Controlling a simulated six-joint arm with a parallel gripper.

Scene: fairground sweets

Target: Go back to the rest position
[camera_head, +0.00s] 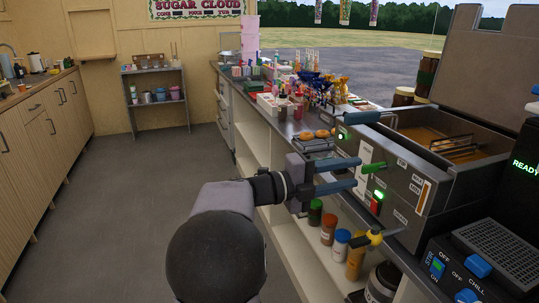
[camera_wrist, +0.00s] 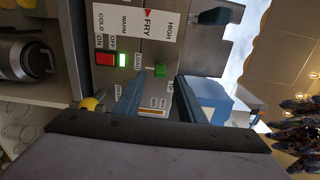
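My gripper (camera_head: 358,172) is in front of the fryer's steel control panel, with its two blue fingers apart and nothing seen between them in the head view. In the wrist view, my gripper (camera_wrist: 160,80) is also open, and a green lever knob (camera_wrist: 161,72) shows beyond the gap between the fingers. The same green knob (camera_head: 374,168) shows just beyond the fingertips in the head view. I cannot tell whether a finger touches it. The fryer (camera_head: 405,200) has a lit green light (camera_head: 379,194) and a red switch (camera_wrist: 105,59).
The fryer's open vat (camera_head: 430,130) holds golden oil and a wire basket. A yellow tap handle (camera_head: 375,238) sticks out below my gripper. Several bottles (camera_head: 328,229) stand on the shelf below. Ring-shaped sweets (camera_head: 306,135) lie left of the fryer. The floor (camera_head: 130,190) is clear.

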